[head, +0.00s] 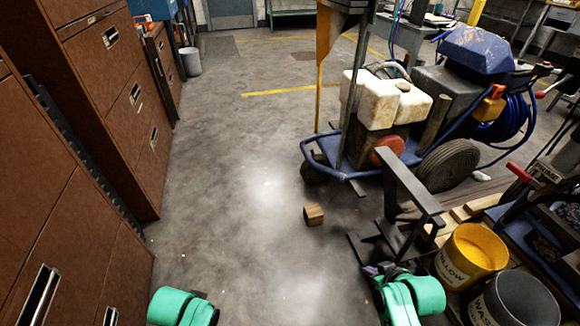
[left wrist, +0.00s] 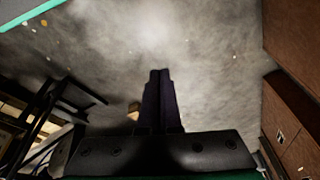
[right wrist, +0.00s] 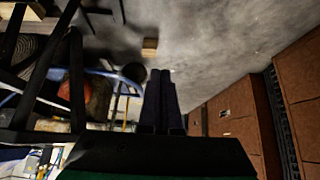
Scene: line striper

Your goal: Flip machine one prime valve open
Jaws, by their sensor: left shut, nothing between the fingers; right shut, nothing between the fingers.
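A line striper with a blue frame (head: 350,172), a stained white tank and a blue hood (head: 478,48) stands at the upper right. A second machine is cut off at the right edge, with a "PRIME" label (head: 547,172) and a red-ended lever (head: 519,172) beside it. I cannot tell which is machine one or make out the valve's position. My right gripper (head: 371,270) is low, left of the buckets, apart from both machines; its fingers are shut and empty in the right wrist view (right wrist: 160,100). My left gripper (left wrist: 158,100) is shut and empty over bare floor.
A black metal stand (head: 408,190) rises just beyond my right gripper. A yellow bucket (head: 451,270) and a grey bucket (head: 482,312) stand to its right. A small wooden block (head: 313,214) lies on the floor. Brown cabinets (head: 100,100) line the left.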

